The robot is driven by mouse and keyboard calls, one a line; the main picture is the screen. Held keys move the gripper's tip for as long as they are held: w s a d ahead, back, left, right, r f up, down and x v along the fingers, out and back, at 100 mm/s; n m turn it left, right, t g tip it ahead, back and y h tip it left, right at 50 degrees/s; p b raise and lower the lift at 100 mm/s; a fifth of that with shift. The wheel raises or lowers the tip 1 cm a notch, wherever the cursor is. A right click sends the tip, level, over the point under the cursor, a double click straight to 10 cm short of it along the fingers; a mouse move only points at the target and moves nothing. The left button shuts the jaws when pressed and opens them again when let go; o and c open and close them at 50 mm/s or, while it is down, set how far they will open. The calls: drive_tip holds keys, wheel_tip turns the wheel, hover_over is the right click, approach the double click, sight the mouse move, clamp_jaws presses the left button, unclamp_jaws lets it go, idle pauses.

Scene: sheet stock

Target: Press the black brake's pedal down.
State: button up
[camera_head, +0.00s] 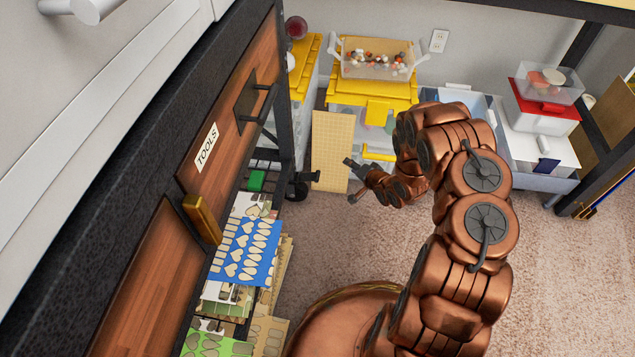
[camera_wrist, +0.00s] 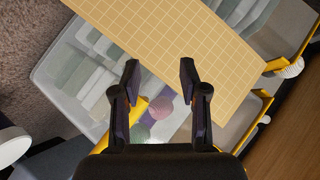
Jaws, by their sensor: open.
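A black caster (camera_head: 298,189) sits at the foot of the dark workbench leg in the head view. In the wrist view my gripper (camera_wrist: 160,72) is open in front of a tan gridded board (camera_wrist: 165,30) and a clear bin (camera_wrist: 65,75). I cannot make out the brake pedal in the wrist view.
The tan board (camera_head: 332,150) leans behind my gripper. Yellow-lidded bins (camera_head: 372,92) stand at the back. Stacked sheets (camera_head: 247,250) fill the shelf left of the carpet (camera_head: 345,235). Carpet near the caster is clear.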

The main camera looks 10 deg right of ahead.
sight(318, 174)
drive_tip(key=s+a+f+m+t+y+b, duration=0.25)
drive_tip(key=a+f+m+t+b, duration=0.2)
drive_tip(key=a+f, duration=0.35)
drive_tip(key=shift+n+g+y, duration=0.25)
drive_tip(key=shift+n+g, duration=0.1)
drive_tip(key=b+x, duration=0.1)
drive_tip(key=x, duration=0.3)
drive_tip(key=r+b+x, duration=0.1)
drive_tip(key=x, duration=0.2)
drive_tip(key=shift+a+b, duration=0.3)
drive_tip(key=shift+b, duration=0.05)
drive_tip(key=shift+w+a, duration=0.15)
drive_tip(key=shift+w, duration=0.3)
clamp_jaws()
